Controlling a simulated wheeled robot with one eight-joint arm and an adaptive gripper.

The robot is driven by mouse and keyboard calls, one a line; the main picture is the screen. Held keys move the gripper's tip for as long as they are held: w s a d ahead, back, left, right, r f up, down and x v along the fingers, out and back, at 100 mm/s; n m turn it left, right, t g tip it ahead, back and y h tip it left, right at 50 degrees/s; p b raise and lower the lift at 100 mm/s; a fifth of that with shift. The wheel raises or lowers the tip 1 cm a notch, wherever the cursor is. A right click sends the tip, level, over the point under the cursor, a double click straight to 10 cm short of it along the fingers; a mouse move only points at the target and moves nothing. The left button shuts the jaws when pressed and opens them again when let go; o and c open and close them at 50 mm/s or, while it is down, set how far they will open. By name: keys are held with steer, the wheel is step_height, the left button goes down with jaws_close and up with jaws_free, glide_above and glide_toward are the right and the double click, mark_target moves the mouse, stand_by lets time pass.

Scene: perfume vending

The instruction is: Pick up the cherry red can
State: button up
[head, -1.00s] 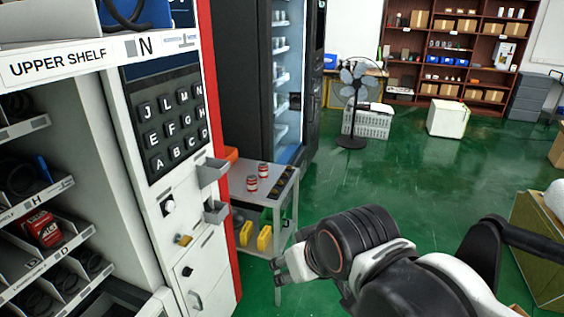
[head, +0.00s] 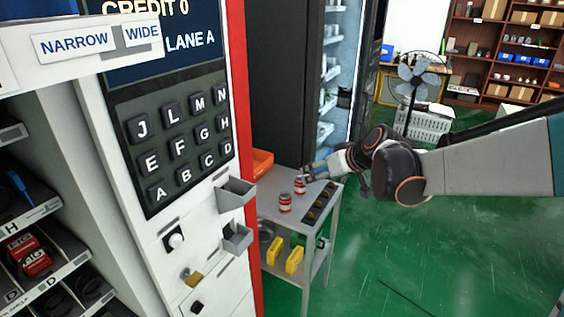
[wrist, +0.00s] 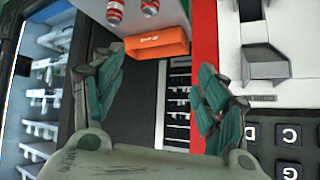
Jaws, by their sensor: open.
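Two red cans with pale bands stand upright on the top of a small grey cart: a nearer can (head: 285,203) and a farther can (head: 300,187). I cannot tell which one is the cherry red can. Both cans also show at the top edge of the wrist view, a left one (wrist: 115,11) and a right one (wrist: 149,6), partly cut off. My gripper (head: 309,172) is above and just behind the farther can in the head view. In the wrist view my gripper (wrist: 158,62) has its fingers spread wide with nothing between them.
The cart top (head: 267,206) also carries an orange bin (head: 262,161) and a row of small dark items (head: 319,201). Yellow items (head: 294,260) sit on its lower shelf. The vending machine's keypad panel (head: 180,140) stands close at left, with grey trays (head: 236,193) jutting out. Green floor is open at right.

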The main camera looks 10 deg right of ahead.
steer(key=w+d+f+n+t+y, duration=0.1)
steer(key=w+d+f+n+y, duration=0.15)
steer(key=w+f, duration=0.85)
steer(key=t, duration=0.2)
glide_toward(304, 187)
steer(key=v, duration=0.2)
steer(key=shift+s+d+r+y, duration=0.1)
steer(key=shift+s+y, duration=0.15)
steer(key=shift+s, duration=0.1)
steer(key=shift+w+n, duration=0.2)
steer(key=shift+n, duration=0.05)
steer(key=b+x, duration=0.2)
steer(key=x, duration=0.5)
steer(key=b+x, duration=0.1)
steer(key=x, duration=0.1)
steer(key=b+x, duration=0.1)
steer(key=x, duration=0.2)
steer(key=shift+w+d, duration=0.1)
steer(key=shift+w, duration=0.2)
steer(key=shift+w+a+f, duration=0.25)
steer(key=shift+w+f, duration=0.05)
steer(key=shift+w, duration=0.2)
steer(key=shift+c, duration=0.6)
steer(key=c, duration=1.1)
